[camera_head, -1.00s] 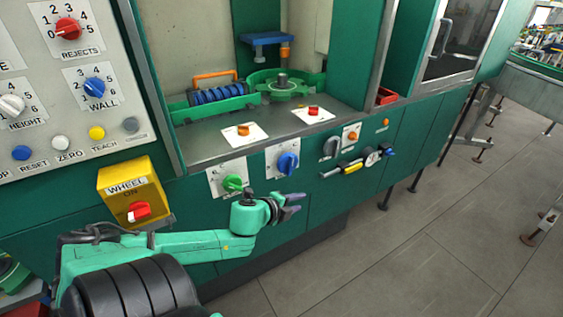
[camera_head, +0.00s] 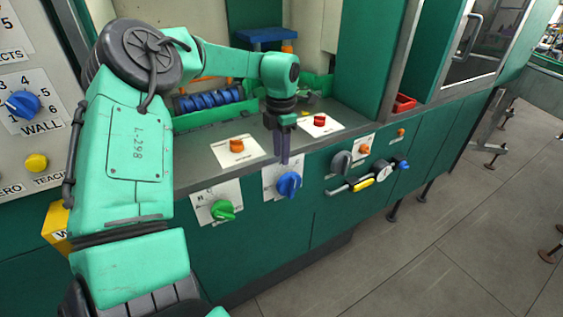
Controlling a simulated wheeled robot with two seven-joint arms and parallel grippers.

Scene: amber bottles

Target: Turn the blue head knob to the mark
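The blue knob (camera_head: 289,184) sits on a white plate (camera_head: 270,187) on the green front panel, below the worktop edge. The plate's marks are too small to read, and its upper part is partly covered by my gripper. My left gripper (camera_head: 283,161) points down just above the blue knob, with its fingers in front of the plate's top. The fingers look close together, but the gap is unclear. Whether they touch the knob cannot be told. My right gripper is out of view.
A green knob (camera_head: 222,210) is to the left and a grey knob (camera_head: 341,161) to the right. Orange (camera_head: 237,145) and red (camera_head: 319,120) knobs are on the worktop. A yellow-handled tool (camera_head: 364,184) hangs on the right. Another blue knob (camera_head: 22,104) is marked WALL.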

